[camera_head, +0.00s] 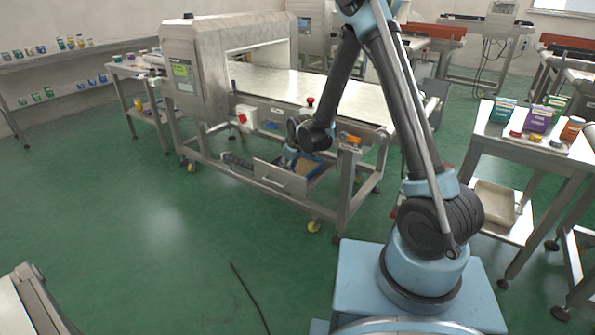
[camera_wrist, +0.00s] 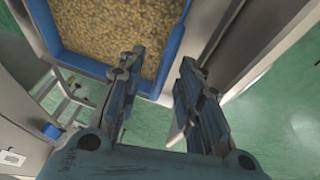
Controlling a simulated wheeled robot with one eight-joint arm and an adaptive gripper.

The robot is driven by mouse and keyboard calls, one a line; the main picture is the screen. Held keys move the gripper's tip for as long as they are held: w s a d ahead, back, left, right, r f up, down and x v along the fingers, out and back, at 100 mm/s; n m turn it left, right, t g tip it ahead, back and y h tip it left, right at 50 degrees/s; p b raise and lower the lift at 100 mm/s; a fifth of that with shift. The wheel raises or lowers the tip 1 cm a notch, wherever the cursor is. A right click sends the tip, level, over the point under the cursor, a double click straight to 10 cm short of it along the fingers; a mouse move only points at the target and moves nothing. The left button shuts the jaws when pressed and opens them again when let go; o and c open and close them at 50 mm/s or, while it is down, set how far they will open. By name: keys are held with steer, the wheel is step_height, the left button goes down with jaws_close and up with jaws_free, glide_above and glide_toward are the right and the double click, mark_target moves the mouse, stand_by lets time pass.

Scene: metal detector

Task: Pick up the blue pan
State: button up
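The blue pan (camera_wrist: 85,64) fills the top of the wrist view. It has blue walls and holds a tan, grainy fill. In the head view the pan (camera_head: 316,168) sits in an open metal drawer (camera_head: 280,180) under the conveyor. My gripper (camera_wrist: 160,64) is open and empty, with its two fingers apart. In the wrist picture the pan's right wall runs between the fingertips. I cannot tell whether the fingers touch it. In the head view my gripper (camera_head: 290,157) is at the pan's left side, small and partly hidden by my arm.
The conveyor bed (camera_head: 290,85) lies above the drawer, with a metal detector arch (camera_head: 195,70) on the left. A side table (camera_head: 490,130) with packages stands at the right. Green floor (camera_head: 150,230) is open at the left front, with a black cable (camera_head: 250,295) on it.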

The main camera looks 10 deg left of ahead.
steer(key=shift+c, duration=0.5)
jaws_close()
steer(key=shift+r, duration=0.1)
